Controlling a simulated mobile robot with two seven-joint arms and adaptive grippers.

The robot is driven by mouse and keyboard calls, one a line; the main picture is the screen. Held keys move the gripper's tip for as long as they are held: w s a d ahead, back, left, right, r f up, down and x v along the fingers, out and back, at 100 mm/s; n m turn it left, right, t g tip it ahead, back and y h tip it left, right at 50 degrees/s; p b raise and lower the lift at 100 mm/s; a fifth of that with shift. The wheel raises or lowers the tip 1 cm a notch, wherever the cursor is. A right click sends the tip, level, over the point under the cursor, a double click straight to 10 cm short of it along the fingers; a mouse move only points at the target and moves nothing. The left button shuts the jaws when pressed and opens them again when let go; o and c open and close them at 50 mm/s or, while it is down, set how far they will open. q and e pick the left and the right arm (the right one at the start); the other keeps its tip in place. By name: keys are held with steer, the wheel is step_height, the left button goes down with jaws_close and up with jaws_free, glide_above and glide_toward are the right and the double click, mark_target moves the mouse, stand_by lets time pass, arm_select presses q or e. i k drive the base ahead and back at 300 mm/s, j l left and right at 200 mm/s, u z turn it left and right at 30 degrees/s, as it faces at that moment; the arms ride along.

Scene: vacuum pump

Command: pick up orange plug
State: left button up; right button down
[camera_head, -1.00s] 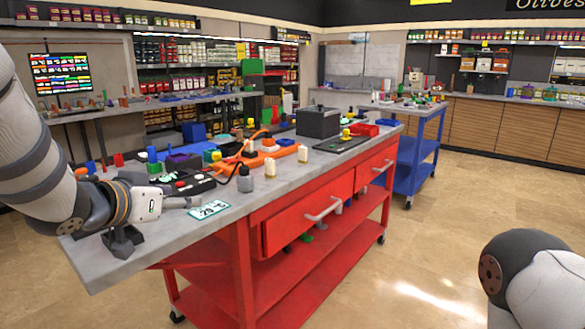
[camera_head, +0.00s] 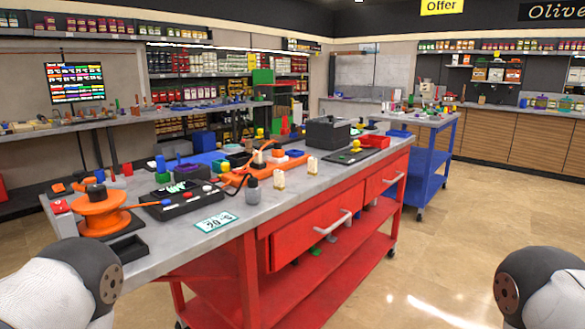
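Several orange things are on the grey-topped red workbench (camera_head: 160,250), and I cannot tell for sure which is the plug. An orange power strip (camera_head: 240,178) lies along the middle, with a small orange block (camera_head: 278,153) at its far side. An orange cable reel (camera_head: 100,215) with a black hub stands at the left end, and a flat orange piece (camera_head: 58,188) lies behind it. My two arms show only as rounded links at the lower left and lower right corners. Neither gripper is in view.
A black panel box (camera_head: 183,205), a green-and-white temperature sign (camera_head: 215,222), small bottles (camera_head: 279,180) and a dark grey box (camera_head: 327,133) crowd the benchtop. A blue cart (camera_head: 425,165) stands behind at the right. The floor in front is clear.

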mark_target(277, 152)
steer(key=i+l, duration=0.3)
steer(key=i+l+z, duration=0.1)
steer(key=i+l, duration=0.15)
steer(key=i, duration=0.3)
